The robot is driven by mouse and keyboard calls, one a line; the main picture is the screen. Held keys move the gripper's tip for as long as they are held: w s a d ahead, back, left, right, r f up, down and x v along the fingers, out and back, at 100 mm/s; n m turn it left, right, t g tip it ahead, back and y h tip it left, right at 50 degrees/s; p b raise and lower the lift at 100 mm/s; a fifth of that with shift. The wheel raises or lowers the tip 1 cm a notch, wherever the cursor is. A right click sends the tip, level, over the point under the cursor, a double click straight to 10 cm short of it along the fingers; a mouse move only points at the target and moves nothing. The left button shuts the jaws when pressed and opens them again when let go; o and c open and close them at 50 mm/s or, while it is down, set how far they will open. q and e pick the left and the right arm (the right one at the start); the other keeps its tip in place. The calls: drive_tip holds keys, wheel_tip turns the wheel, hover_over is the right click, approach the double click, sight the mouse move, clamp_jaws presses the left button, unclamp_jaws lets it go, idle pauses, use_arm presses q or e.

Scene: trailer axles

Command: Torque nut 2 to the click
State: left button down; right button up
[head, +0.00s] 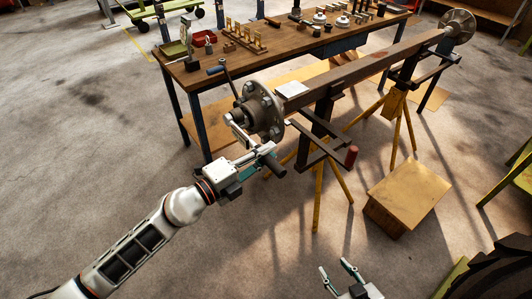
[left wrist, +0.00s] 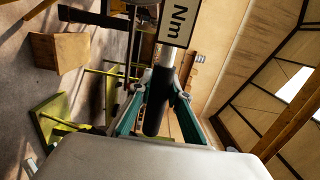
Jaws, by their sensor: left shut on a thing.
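The wheel hub (head: 262,112) is a round flange with several studs and nuts on the near end of the axle beam (head: 365,68). I cannot tell which nut is nut 2. My left gripper (head: 260,160) is shut on the torque wrench (head: 239,132), in front of the hub. The wrench's head end reaches the hub's face; whether it sits on a nut is unclear. In the left wrist view, the fingers (left wrist: 160,92) flank the black handle (left wrist: 157,103), below a plate marked "Nm" (left wrist: 179,22). My right gripper (head: 342,274) is open and empty at the bottom.
Yellow-legged stands (head: 319,195) hold the beam. A wooden workbench (head: 290,45) behind it carries sockets and tools, including a blue-handled one (head: 215,70). A wooden box (head: 408,192) stands on the floor at right. Dark arms with a red-ended bar (head: 351,156) jut from the near stand.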

use_arm(q)
drive_tip(key=shift+r, duration=0.2)
drive_tip(key=x, duration=1)
drive_tip(key=shift+s+d+p, duration=0.2)
drive_tip(key=shift+d+p, duration=0.05)
drive_tip(key=shift+p, duration=0.1)
idle(1.1)
drive_tip(key=shift+w+r, duration=0.1)
idle(0.3)
drive_tip(key=shift+a, duration=0.1)
drive_tip(key=shift+s+a+m+g+h+b, duration=0.3)
drive_tip(key=shift+s+a+m+g, duration=0.25)
drive_tip(key=shift+s+a, duration=0.3)
drive_tip(key=shift+x, duration=1.35)
idle(1.2)
drive_tip(key=shift+f, duration=0.25)
